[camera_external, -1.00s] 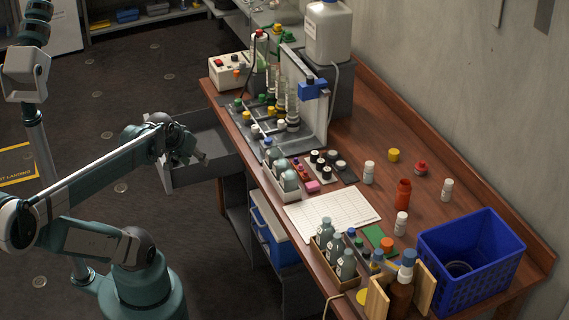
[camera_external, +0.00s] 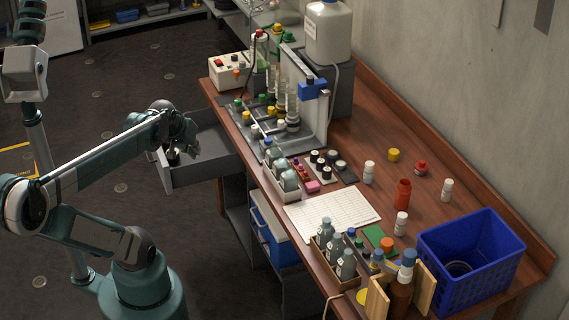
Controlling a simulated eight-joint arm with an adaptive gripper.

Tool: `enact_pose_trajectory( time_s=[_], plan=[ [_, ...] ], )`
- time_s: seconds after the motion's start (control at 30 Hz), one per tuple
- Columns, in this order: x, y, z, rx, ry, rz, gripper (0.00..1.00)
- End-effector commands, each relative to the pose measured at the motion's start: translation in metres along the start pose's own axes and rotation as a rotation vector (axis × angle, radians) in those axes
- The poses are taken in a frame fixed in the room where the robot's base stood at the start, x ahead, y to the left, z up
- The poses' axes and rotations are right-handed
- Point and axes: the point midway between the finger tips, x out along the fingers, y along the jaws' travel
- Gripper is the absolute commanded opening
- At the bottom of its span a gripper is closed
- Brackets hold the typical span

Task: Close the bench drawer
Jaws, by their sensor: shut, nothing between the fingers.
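The grey bench drawer (camera_external: 205,170) is pulled out from the left side of the wooden bench, below its top. Its inside shows as an open grey tray. My gripper (camera_external: 176,158) is at the drawer's outer left end, by its front panel. The fingers look dark and point down, and they are shut with nothing between them. My wrist covers part of the drawer's outer end, so I cannot tell whether the fingers touch the panel.
The bench top (camera_external: 375,123) carries bottles, vials, a paper sheet (camera_external: 332,215) and a blue crate (camera_external: 471,252). A blue-and-white box (camera_external: 270,230) sits on the shelf below.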

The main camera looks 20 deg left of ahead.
Motion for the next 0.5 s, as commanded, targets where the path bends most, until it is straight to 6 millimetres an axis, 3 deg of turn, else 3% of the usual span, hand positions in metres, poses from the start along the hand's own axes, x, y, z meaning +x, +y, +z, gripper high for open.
enact_pose_trajectory(
  time_s=[0.5],
  plan=[
    [0.016, -0.034, -0.086, -0.3, -0.07, -0.037, 0.0]
  ],
)
